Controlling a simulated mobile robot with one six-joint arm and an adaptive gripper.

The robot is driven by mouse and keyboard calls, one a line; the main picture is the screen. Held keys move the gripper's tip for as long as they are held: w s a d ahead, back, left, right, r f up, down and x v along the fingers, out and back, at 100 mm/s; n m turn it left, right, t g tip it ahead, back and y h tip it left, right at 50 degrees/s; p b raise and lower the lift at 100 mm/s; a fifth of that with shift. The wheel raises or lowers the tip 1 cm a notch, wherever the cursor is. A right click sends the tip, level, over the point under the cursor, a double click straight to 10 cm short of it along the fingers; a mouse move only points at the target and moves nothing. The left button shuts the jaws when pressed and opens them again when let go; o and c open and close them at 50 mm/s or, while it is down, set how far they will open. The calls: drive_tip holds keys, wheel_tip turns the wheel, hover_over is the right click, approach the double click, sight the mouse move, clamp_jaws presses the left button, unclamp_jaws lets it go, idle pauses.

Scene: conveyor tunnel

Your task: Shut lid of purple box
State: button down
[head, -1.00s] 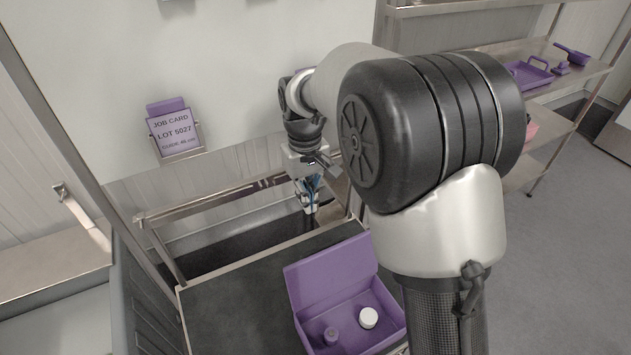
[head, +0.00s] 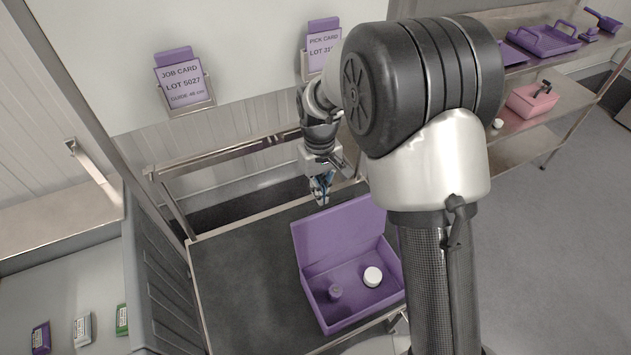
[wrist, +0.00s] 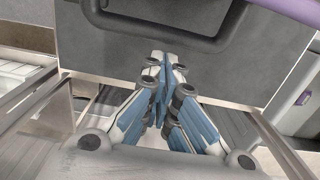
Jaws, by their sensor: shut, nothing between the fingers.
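The purple box (head: 349,312) stands on the dark table surface in the head view, at the table's right end. Its lid (head: 338,232) is open and stands up at the far side of the box. Inside lie a white round jar (head: 373,277) and a small purple bottle (head: 335,292). My gripper (head: 322,198) is shut and empty, behind the raised lid and apart from it. The wrist view shows the closed blue fingers (wrist: 163,75). A purple edge at that view's top right is probably part of the box or lid.
The dark table (head: 245,275) is clear left of the box. A rail (head: 220,157) runs behind it. A job card (head: 181,82) hangs on the wall. A steel shelf on the right holds a purple tray (head: 545,40) and a pink box (head: 533,100). Small packets (head: 82,329) lie at lower left.

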drive_tip(key=shift+s+d+r, duration=0.15)
drive_tip(key=shift+s, duration=0.15)
idle(0.4)
